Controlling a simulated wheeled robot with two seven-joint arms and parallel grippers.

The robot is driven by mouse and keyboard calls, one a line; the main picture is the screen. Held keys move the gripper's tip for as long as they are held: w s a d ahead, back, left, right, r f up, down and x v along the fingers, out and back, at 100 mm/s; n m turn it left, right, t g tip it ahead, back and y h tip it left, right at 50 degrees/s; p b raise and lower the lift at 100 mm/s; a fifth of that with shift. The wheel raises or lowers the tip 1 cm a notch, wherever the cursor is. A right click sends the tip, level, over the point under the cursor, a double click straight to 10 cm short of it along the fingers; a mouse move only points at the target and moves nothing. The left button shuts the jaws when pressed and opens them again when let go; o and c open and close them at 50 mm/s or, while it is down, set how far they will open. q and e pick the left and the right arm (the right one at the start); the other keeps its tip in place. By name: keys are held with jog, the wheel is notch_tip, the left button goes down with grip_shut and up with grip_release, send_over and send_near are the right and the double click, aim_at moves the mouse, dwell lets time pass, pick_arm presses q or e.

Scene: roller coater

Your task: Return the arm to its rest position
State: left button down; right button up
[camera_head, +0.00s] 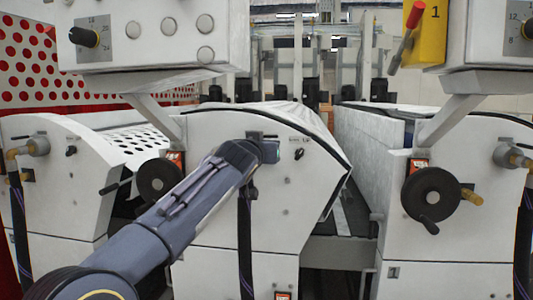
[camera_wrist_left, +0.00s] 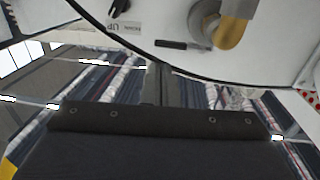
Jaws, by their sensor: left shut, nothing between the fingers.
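My left arm reaches in from the lower left in the head view, with its wrist end in front of the middle white machine panel (camera_head: 260,205). The fingers are hidden or too small to make out there. In the left wrist view my left gripper (camera_wrist_left: 158,80) shows as a narrow dark pair of fingers, shut and empty, beyond its dark body. A white panel with a curved dark edge (camera_wrist_left: 190,12) lies close beyond the fingers. My right gripper is in neither view.
Black handwheels stand on the middle machine (camera_head: 158,181) and on the right machine (camera_head: 428,192). Control boxes hang above at left (camera_head: 150,35) and right (camera_head: 490,30). A yellow box with a red handle (camera_head: 432,35) is at upper right. A gap runs between the machines.

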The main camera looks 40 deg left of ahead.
pick_arm(q)
jog(key=v, duration=0.3)
jog(key=b+v, duration=0.1)
jog(key=shift+s+d+r, duration=0.1)
jog(key=shift+d+r, duration=0.15)
jog(key=s+d+f+m+g+h+p, duration=0.1)
jog(key=s+d+f+g+h, duration=0.2)
jog(key=s+d+f, duration=0.5)
jog(key=s+d+f+m+g+h+p, duration=0.1)
jog(key=s+d+f+g+h, duration=0.3)
jog(key=s+d+f, duration=0.4)
jog(key=s+d+f+m+g+h+p, duration=0.1)
jog(key=s+d+f+g+h+p, duration=0.2)
jog(key=s+d+f, duration=0.5)
jog(key=s+f+g, duration=0.1)
jog(key=s+f, duration=0.5)
jog(key=f, duration=0.6)
jog(key=shift+h, duration=0.4)
jog(key=shift+s+f, duration=0.1)
jog(key=shift+f, duration=0.05)
